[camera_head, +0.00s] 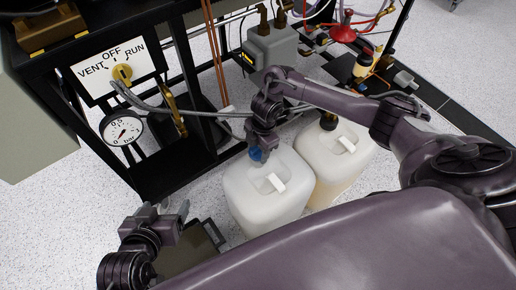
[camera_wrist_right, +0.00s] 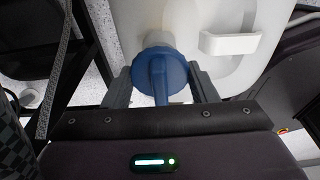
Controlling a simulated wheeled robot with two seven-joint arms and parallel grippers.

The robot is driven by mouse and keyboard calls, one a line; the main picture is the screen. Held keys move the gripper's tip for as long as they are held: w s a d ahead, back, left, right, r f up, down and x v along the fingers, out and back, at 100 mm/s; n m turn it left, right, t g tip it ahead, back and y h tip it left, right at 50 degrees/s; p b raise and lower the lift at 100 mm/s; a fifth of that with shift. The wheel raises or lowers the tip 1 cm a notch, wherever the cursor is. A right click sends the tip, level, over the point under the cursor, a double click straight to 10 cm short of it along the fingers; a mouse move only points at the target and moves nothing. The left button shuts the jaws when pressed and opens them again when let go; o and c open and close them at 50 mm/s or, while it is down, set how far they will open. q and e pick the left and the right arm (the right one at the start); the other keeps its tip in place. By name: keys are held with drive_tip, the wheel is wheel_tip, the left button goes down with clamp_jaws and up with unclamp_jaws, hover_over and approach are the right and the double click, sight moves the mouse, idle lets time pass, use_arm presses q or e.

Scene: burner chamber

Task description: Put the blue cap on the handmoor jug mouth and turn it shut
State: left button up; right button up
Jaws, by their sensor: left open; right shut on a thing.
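The blue cap (camera_head: 257,154) is at the mouth corner of the nearer white jug (camera_head: 262,208). My right gripper (camera_head: 260,142) comes down from above and is shut on it. In the right wrist view the blue cap (camera_wrist_right: 160,72), with a raised grip bar, sits between the two fingers (camera_wrist_right: 160,88). The white jug (camera_wrist_right: 215,20) lies just beyond it there. The cap hides the mouth, so I cannot tell whether it is seated on the threads. My left gripper (camera_head: 173,212) is open and empty, low at the left, apart from the jug.
A second, yellowish jug (camera_head: 338,160) with a dark fitting stands close on the right. Behind are a black frame with a VENT/OFF/RUN valve panel (camera_head: 115,68), a pressure gauge (camera_head: 122,130), hoses and a grey box (camera_head: 271,48). Speckled floor at the left is free.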

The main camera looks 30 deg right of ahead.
use_arm(q)
drive_tip(key=shift+f+b, duration=0.65)
drive_tip(key=shift+f, duration=0.1)
use_arm(e)
drive_tip(key=shift+f, duration=1.1)
drive_tip(key=o, duration=1.5)
use_arm(q)
drive_tip(key=shift+r, duration=0.1)
use_arm(e)
drive_tip(key=shift+r, duration=0.25)
drive_tip(key=shift+d+r+p, duration=0.2)
drive_tip(key=shift+r+p, duration=0.35)
drive_tip(key=shift+r, duration=0.5)
drive_tip(key=r, duration=0.1)
drive_tip(key=r+p, duration=0.1)
drive_tip(key=r, duration=0.2)
drive_tip(key=shift+w+d+r+p, duration=0.1)
drive_tip(key=shift+d+r+p, duration=0.1)
drive_tip(key=shift+d+p, duration=0.1)
use_arm(q)
drive_tip(key=s+a+f+g+y, duration=0.2)
drive_tip(key=s+a+f+g, duration=0.1)
drive_tip(key=s, duration=0.3)
drive_tip(key=shift+f+g, duration=0.65)
drive_tip(key=shift+g, duration=0.05)
use_arm(e)
drive_tip(key=shift+d+r, duration=0.1)
drive_tip(key=shift+r, duration=0.25)
